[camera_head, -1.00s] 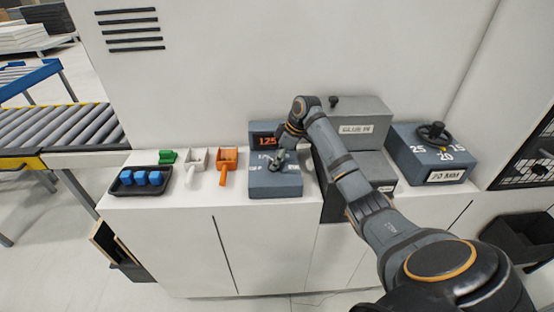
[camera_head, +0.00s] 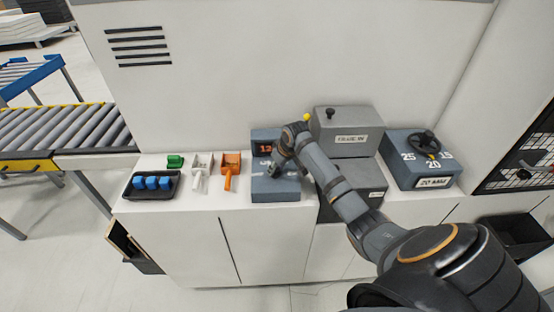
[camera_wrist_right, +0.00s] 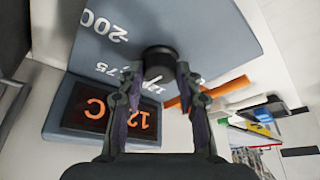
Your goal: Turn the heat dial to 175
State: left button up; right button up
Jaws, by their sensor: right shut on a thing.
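The heat unit is a blue-grey box (camera_head: 275,190) on the white counter, with an orange-digit display (camera_head: 264,148). The display starts with 12 in the head view, and the rest is hidden by my arm. In the right wrist view the display (camera_wrist_right: 105,115) shows 12, a partly covered part and C. The heat dial is a black round knob (camera_wrist_right: 159,60), with white marks 200 and a partly hidden one ending in 75 beside it. My right gripper (camera_wrist_right: 158,75) is shut on the dial, a finger on each side. My left gripper is out of view.
Left of the unit are an orange-handled tool (camera_head: 230,165), a white one (camera_head: 201,172), a green block (camera_head: 175,161) and a black tray (camera_head: 130,192) with blue blocks. Right are stacked grey boxes (camera_head: 348,135) and a handwheel box (camera_head: 408,172). A roller conveyor (camera_head: 65,130) stands left.

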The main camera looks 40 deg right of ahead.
jog(key=shift+a+r+m+h+p, duration=0.1)
jog(key=shift+m+h+p, duration=0.15)
jog(key=shift+m+p, duration=0.3)
jog(key=shift+a+r+m+h+p, duration=0.1)
jog(key=shift+m+h+p, duration=0.15)
jog(key=shift+m+p, duration=0.3)
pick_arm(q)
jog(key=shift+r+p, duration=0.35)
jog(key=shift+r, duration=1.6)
pick_arm(e)
jog(key=shift+f+m+h, duration=0.15)
jog(key=shift+m+h, duration=0.25)
jog(key=shift+m, duration=0.7)
jog(key=o, duration=1.2)
jog(key=shift+c, duration=0.2)
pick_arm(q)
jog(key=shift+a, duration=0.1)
pick_arm(e)
jog(key=shift+r, duration=0.2)
jog(key=v, duration=1.1)
jog(key=shift+r, duration=0.25)
